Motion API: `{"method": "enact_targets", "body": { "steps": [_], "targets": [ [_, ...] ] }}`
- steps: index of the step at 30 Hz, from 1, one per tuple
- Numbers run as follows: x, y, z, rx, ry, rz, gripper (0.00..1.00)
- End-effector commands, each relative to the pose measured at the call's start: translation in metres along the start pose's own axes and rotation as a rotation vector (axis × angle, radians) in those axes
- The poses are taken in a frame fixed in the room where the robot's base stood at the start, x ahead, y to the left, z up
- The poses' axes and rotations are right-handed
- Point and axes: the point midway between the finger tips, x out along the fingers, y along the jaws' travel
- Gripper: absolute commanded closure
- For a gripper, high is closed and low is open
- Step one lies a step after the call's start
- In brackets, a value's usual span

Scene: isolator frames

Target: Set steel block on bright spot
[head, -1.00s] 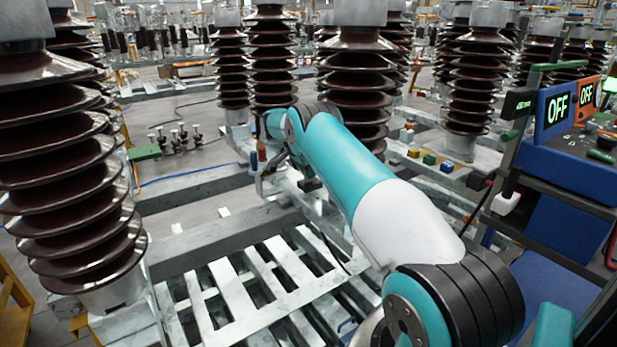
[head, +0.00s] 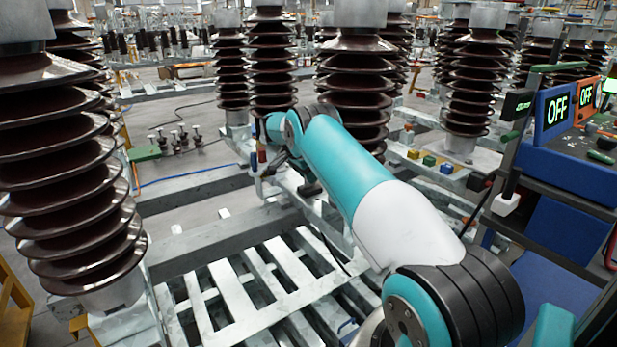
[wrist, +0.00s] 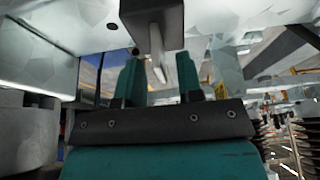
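My gripper (wrist: 158,75) shows in the wrist view with its two teal fingers apart. A dark block-like piece (wrist: 150,15) with a pale grey bar (wrist: 157,50) reaches down from the top of that view towards the gap. The bar looks narrower than the gap, and I see no contact with either finger. I cannot tell whether this is the steel block. In the head view my arm reaches over the metal frame, and its own links hide the fingers. I cannot make out a clear bright spot.
Small yellow (head: 413,154), green (head: 429,160) and blue (head: 446,168) blocks sit on the frame to the right. A tall brown insulator (head: 70,160) stands at the left, with several more behind. A blue console (head: 575,160) reading OFF stands at the right. Slatted metal (head: 235,300) lies in front.

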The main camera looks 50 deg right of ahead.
Motion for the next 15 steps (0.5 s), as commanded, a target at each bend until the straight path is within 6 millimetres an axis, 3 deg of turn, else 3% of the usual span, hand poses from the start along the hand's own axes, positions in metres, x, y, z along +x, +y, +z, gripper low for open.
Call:
{"method": "enact_targets", "body": {
  "steps": [9, 15],
  "targets": [
    [-0.070, -0.001, 0.000, -0.001, 0.001, -0.004, 0.66],
    [-0.103, 0.000, -0.001, -0.001, 0.000, -0.001, 0.66]
  ]
}}
